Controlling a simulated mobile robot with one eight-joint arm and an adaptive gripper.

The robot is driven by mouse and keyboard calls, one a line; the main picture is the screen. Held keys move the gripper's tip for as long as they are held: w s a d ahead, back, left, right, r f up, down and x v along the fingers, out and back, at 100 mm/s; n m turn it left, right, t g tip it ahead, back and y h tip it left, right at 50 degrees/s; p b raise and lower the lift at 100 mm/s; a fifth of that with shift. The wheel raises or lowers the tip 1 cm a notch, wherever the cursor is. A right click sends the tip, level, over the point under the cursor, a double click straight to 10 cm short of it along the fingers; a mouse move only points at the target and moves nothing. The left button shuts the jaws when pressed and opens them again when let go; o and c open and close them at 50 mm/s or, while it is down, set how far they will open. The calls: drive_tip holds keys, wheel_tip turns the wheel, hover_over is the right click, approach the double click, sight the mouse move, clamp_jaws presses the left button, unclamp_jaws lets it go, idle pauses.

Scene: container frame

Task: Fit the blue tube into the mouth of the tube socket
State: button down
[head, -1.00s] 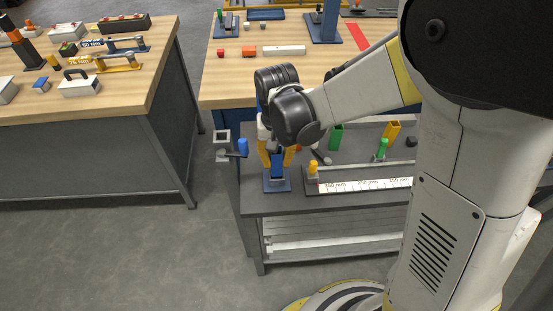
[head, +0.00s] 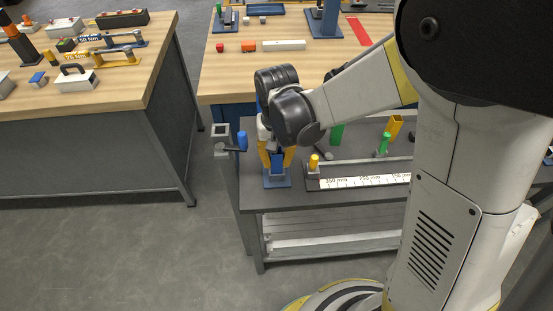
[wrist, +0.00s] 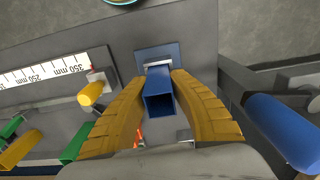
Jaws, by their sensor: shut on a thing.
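My gripper (wrist: 160,82) has yellow fingers and is shut on the blue tube (wrist: 158,98), a hollow square tube standing about upright. The tube also shows between the fingers in the head view (head: 277,161). The tube socket (wrist: 157,64) shows as a pale rim on a blue base plate (wrist: 146,53), at the tube's far end. In the head view the base plate (head: 277,183) sits near the front left corner of the grey bench. The tube's lower end is in line with the socket. The tube hides most of the mouth, so I cannot tell how deep it sits.
A blue-handled fitting (head: 242,141) stands at the bench's left edge, close to my gripper. Its handle (wrist: 282,128) is right of the fingers in the wrist view. A ruler rail (head: 365,181) with a yellow peg (head: 314,161) lies to the right. Green and yellow pieces stand behind it.

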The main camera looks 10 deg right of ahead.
drive_tip(key=shift+f+b, duration=0.65)
drive_tip(key=shift+f, duration=0.1)
drive_tip(key=c, duration=1.2)
unclamp_jaws()
drive_tip(key=shift+r, duration=0.15)
wheel_tip(320, 180, up, 12)
drive_tip(key=s+d+r+t, duration=0.4)
drive_tip(key=s+d+t, duration=0.3)
drive_tip(key=s+d, duration=0.3)
drive_tip(key=d, duration=0.3)
drive_tip(key=shift+s+d, duration=0.25)
drive_tip(key=shift+s, duration=0.15)
